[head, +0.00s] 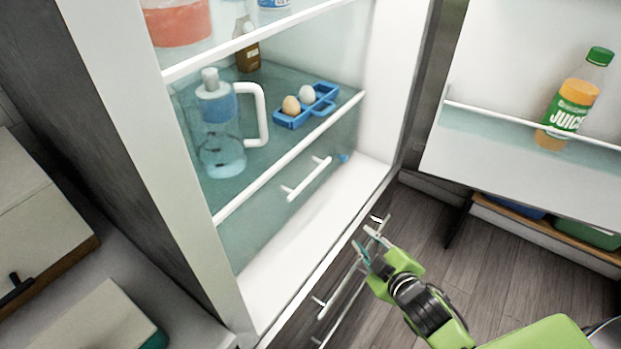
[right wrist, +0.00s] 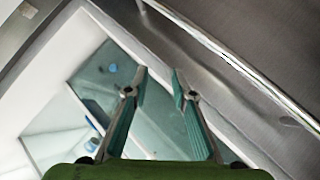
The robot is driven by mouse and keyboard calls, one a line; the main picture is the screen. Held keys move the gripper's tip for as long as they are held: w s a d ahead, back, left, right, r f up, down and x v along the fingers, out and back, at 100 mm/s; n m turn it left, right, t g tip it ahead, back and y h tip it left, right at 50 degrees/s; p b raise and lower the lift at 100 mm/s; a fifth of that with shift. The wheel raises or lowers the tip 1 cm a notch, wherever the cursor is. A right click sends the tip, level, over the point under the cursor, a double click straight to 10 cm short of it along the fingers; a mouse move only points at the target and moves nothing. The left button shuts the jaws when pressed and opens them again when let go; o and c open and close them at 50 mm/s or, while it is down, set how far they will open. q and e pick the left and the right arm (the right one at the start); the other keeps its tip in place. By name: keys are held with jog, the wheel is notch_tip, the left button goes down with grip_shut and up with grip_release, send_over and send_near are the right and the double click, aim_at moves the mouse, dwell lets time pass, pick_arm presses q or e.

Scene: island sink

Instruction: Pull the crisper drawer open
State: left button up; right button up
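The crisper drawer (head: 262,222) is the clear, teal-tinted front low in the open fridge, below the white-edged shelf. It looks shut. Its white bar handle (head: 309,179) runs at a slant across the front. My right gripper (head: 368,232) is outside the fridge, lower right of the handle and apart from it. In the right wrist view the right gripper (right wrist: 160,75) has its two fingers spread with nothing between them. Teal-tinted panels show behind the fingers there, but I cannot make out the crisper handle. My left gripper is not in view.
A blue pitcher (head: 220,135) and a blue egg tray (head: 305,108) stand on the shelf above the drawer. The fridge door (head: 530,165) hangs open at right, holding a juice bottle (head: 572,100). Lower drawer handles (head: 338,298) lie below the fridge opening. Wooden floor shows at right.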

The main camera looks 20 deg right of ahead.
jog(key=w+r+n+t+y, duration=0.4)
jog(key=r+n, duration=0.2)
jog(key=n+g+y, duration=0.1)
jog(key=n+y, duration=0.7)
jog(key=n, duration=0.2)
send_near(311, 177)
jog(key=shift+n, duration=0.3)
jog(key=x, duration=1)
jog(key=shift+w+a+f, duration=0.1)
jog(key=shift+f, duration=0.15)
grip_shut()
